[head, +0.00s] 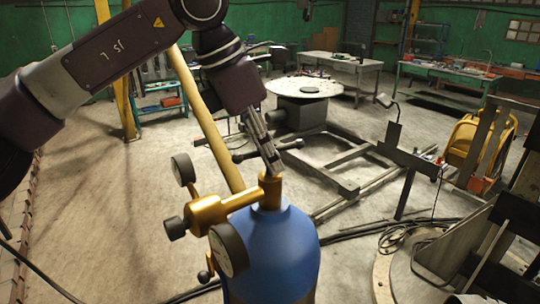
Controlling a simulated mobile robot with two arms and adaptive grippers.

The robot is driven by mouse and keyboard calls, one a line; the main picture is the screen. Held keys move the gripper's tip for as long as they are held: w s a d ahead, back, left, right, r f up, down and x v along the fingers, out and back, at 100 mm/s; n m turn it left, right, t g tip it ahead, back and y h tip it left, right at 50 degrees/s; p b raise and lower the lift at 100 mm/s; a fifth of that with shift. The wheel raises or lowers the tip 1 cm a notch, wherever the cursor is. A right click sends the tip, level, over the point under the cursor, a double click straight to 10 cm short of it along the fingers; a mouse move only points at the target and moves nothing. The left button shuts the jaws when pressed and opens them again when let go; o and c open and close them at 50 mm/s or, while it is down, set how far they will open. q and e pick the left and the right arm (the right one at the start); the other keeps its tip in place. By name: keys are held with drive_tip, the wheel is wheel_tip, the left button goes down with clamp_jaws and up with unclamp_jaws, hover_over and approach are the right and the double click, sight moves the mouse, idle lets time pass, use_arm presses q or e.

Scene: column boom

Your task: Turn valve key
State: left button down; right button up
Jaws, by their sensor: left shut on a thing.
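A blue gas cylinder (275,255) stands upright in the lower middle of the head view. A brass valve and regulator (208,212) sit on its top, with two round gauges and a dark knob. My left gripper (273,163) points down from above, right over the brass valve top (270,188). It is shut on the valve key, whose dark crossbar (287,147) sticks out to both sides of the fingers. The fingers hide the middle of the key, and I cannot tell how its lower end sits on the valve. My right gripper is not in view.
A round turntable (304,87) on a metal frame stands behind the cylinder. Workbenches (342,62) line the back wall. A yellow chair (467,143) and metal structures are at the right. Dark cables (400,232) lie on the floor right of the cylinder. The floor at left is largely bare.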

use_arm(q)
drive_tip(key=shift+r, duration=0.1)
idle(0.9)
drive_tip(key=c, duration=2)
unclamp_jaws()
drive_tip(key=v, duration=1.2)
